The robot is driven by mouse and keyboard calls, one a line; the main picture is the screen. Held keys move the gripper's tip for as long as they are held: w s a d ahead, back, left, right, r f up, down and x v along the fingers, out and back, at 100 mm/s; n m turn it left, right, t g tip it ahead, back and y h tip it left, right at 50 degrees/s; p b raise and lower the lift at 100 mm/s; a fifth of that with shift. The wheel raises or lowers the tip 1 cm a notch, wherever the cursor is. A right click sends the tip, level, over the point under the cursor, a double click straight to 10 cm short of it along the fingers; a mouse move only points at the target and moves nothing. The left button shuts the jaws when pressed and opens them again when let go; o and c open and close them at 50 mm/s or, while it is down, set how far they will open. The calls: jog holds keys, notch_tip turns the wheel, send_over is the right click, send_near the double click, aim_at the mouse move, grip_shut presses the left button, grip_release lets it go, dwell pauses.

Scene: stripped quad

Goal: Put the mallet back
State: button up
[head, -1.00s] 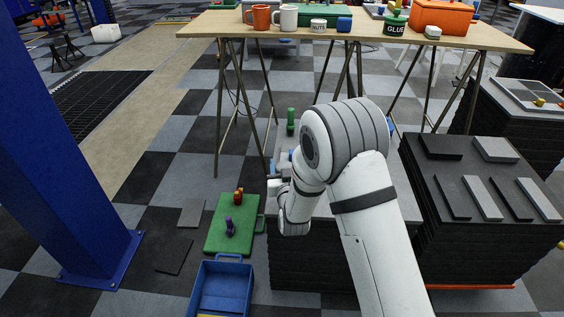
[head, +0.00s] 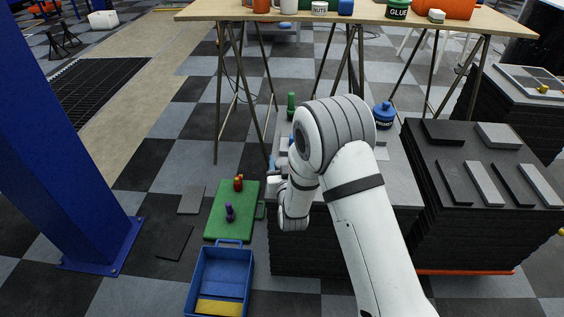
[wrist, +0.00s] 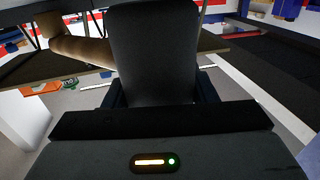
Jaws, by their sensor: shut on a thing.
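In the wrist view my gripper (wrist: 160,88) is shut on a large black block-like part, which I take to be the mallet (wrist: 155,45). A brown rounded bar sticks out behind it to the upper left and looks like wood. Whether the bar belongs to the mallet is hard to tell. In the head view my gripper and the mallet are hidden behind my arm, which reaches over the grey-topped black stack (head: 340,240). No empty place for a mallet can be made out.
A trestle table (head: 225,12) with mugs and pots stands behind. A blue lidded jar (head: 384,117) and a green object (head: 291,103) are beyond my arm. A green board (head: 222,222), a blue box (head: 240,270) and a blue pillar (head: 70,150) are left; a second stack (head: 465,160) is right.

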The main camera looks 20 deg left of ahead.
jog(key=shift+f+b, duration=0.55)
jog(key=shift+b, duration=0.1)
jog(key=o, duration=1.4)
jog(key=shift+o, duration=0.2)
